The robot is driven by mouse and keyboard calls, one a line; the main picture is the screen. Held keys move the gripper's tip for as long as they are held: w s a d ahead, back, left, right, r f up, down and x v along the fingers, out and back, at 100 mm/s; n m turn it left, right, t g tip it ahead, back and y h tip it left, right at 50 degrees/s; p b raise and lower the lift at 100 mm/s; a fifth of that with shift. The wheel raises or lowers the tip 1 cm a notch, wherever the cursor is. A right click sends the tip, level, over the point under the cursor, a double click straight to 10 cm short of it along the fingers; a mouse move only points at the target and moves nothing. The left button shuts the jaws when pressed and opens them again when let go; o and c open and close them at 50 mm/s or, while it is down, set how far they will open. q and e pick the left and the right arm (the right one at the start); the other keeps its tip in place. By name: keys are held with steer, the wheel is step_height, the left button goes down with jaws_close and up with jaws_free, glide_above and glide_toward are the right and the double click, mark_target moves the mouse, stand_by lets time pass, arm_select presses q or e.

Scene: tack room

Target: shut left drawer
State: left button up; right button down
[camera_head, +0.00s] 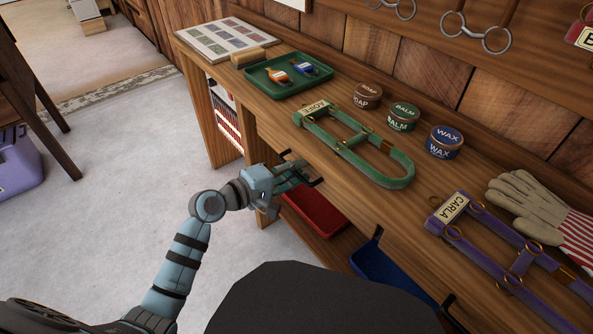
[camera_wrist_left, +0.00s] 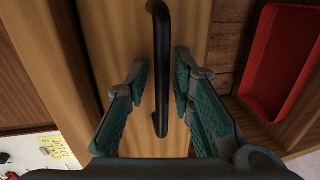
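The left drawer's black bar handle (camera_wrist_left: 159,70) runs between the two fingers of my left gripper (camera_wrist_left: 158,88) in the wrist view. The fingers stand apart, with gaps on both sides of the bar. Behind the handle is the wooden drawer front (camera_wrist_left: 120,35). In the head view my left gripper (camera_head: 296,172) is at this handle (camera_head: 316,183), below the bench's front edge, and covers much of it. How far the drawer stands out is hard to tell. My right gripper is not in view.
On the bench are a green tray (camera_head: 312,83), a green halter (camera_head: 398,172), several tins and a purple halter (camera_head: 484,240). Below are a red bin (camera_head: 318,212) and a blue bin (camera_head: 385,270). Open floor (camera_head: 120,210) lies to the left.

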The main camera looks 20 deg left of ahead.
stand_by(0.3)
arm_select(q)
steer(key=v, duration=1.2)
